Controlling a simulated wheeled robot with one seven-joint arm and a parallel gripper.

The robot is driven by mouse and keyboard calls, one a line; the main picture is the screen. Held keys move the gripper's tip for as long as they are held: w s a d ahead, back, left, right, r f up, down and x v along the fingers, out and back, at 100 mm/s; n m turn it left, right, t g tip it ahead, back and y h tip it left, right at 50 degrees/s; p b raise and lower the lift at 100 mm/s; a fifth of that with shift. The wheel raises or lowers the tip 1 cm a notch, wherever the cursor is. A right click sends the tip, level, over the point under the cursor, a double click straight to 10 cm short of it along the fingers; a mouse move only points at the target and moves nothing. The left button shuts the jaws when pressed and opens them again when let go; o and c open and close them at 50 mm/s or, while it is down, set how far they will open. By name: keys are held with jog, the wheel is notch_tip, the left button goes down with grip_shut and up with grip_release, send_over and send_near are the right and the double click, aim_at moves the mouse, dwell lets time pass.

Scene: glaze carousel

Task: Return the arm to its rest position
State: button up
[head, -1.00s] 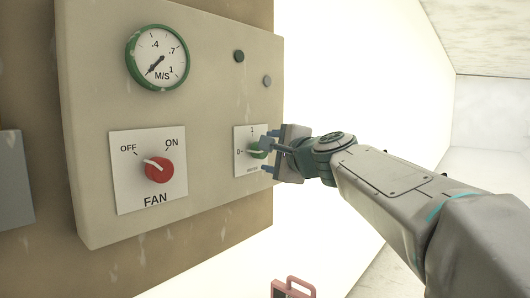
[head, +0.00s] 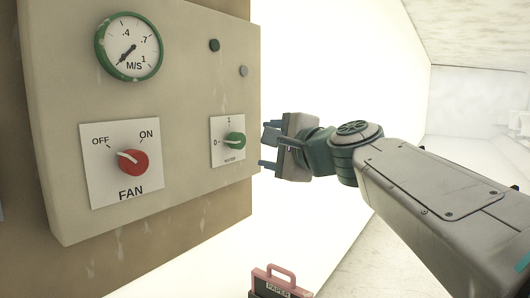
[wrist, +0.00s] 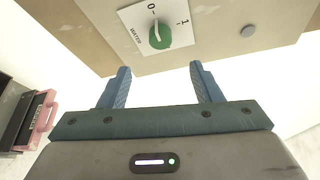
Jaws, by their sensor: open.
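My gripper (head: 267,148) is open and empty in the head view, just right of the control panel's right edge. Its two blue fingers point left toward the panel and stand apart from it. The green water knob (head: 235,140) on its white plate is left of the fingertips, and nothing touches it. In the wrist view my gripper's fingers (wrist: 158,85) are spread wide with nothing between them. The green knob (wrist: 160,36) lies beyond the fingertips, its white pointer toward the 0 mark.
The panel (head: 185,100) also carries a red fan knob (head: 133,161) with its pointer toward OFF, and a green-rimmed gauge (head: 129,47). A dark case labelled PAPER with a pink handle (head: 282,271) is at the bottom. The space around my arm looks clear.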

jog(key=s+d+f+n+g+h+p, duration=0.2)
jog(key=s+d+f+n+g+p, duration=0.1)
jog(key=s+p, duration=0.4)
jog(key=s+d+f+n+g+h+p, duration=0.3)
jog(key=s+d+f+n+g+p, duration=0.1)
jog(key=p, duration=0.6)
jog(key=s+d+f+n+g+h+p, duration=0.3)
jog(key=s+d+f+n+g+p, duration=0.1)
jog(key=s+n+p, duration=0.3)
jog(key=s+p, duration=0.2)
jog(key=s, duration=0.1)
jog(key=shift+s+d+f+g+p, duration=0.15)
jog(key=shift+s+d+g+p, duration=0.15)
jog(key=shift+s+g, duration=0.1)
